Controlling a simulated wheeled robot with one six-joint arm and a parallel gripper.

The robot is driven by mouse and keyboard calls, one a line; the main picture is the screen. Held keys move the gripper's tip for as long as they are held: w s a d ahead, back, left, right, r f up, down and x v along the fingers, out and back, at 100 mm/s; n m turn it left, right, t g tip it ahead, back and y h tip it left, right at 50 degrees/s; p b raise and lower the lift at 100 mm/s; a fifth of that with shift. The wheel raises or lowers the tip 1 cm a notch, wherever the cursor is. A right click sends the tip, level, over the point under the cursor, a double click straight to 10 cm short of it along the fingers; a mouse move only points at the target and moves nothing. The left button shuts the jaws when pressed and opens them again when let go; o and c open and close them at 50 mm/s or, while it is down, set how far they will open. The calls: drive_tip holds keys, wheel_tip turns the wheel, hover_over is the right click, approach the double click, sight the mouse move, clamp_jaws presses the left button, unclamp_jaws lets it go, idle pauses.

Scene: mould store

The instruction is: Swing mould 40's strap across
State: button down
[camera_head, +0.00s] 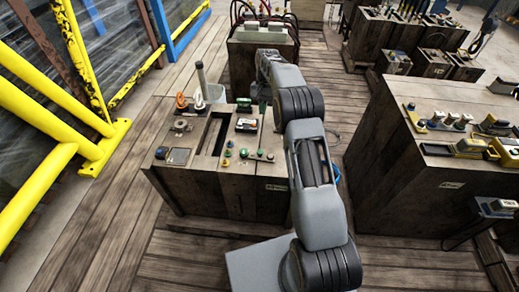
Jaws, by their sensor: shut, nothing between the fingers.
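I cannot pick out mould 40 or its strap for certain, as no number is readable at this size. A dark wooden block-like stand (235,190) is just left of my arm. On its top are a long dark slot (213,135), an upright grey post (201,80), orange and white rings (181,100), a green-and-white piece (246,125) and several small green and yellow knobs (227,153). My arm passes in front of the stand's right side. Its far end is near the stand behind, and the fingers are hidden or cannot be made out.
Another wooden stand (250,62) with grey pieces and cables is behind. A large wooden bench (400,165) with yellow and grey devices is at right. More crates stand at the far right. Yellow rails (50,120) border the left. Plank floor (120,215) is clear at front left.

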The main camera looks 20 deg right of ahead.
sight(259, 145)
drive_tip(key=x, duration=0.4)
drive_tip(key=w+b+x, duration=0.1)
drive_tip(key=x, duration=0.4)
drive_tip(key=d+b+x, duration=0.1)
drive_tip(key=x, duration=0.3)
drive_tip(key=shift+w+a+f, duration=0.1)
drive_tip(key=shift+w+f, duration=0.1)
drive_tip(key=shift+f, duration=0.25)
drive_tip(key=shift+s+a, duration=0.45)
drive_tip(key=shift+s, duration=0.45)
drive_tip(key=shift+s+a, duration=0.5)
drive_tip(key=shift+s, duration=0.35)
